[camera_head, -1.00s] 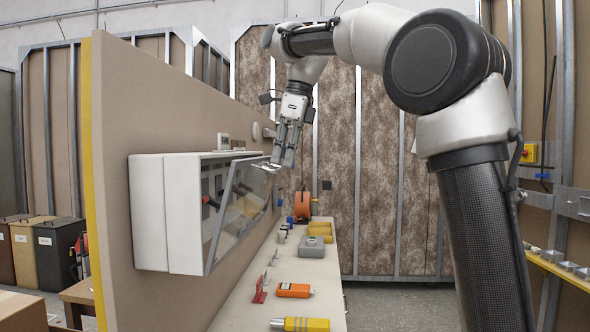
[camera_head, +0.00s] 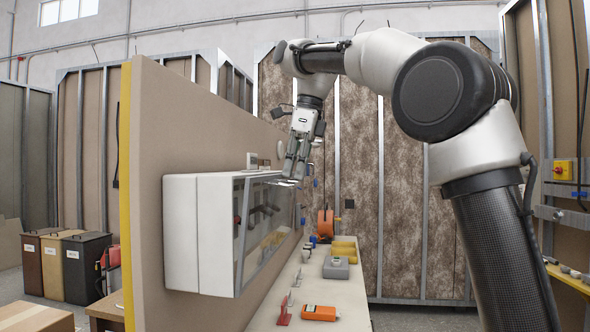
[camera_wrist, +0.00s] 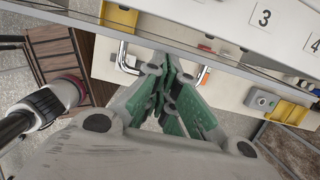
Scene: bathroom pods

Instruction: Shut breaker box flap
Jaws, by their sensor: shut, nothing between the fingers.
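The breaker box (camera_head: 197,235) is a pale grey case fixed to the beige wall panel. In the wrist view the shut green-padded fingers (camera_wrist: 170,95) lie close to a long grey edge (camera_wrist: 215,62), probably the flap's.
A narrow bench (camera_head: 345,292) runs below the box, holding an orange device (camera_head: 318,313), a grey box (camera_head: 336,267) and yellow items (camera_head: 343,248). Bins (camera_head: 84,265) stand at the left. Open floor lies right of the bench.

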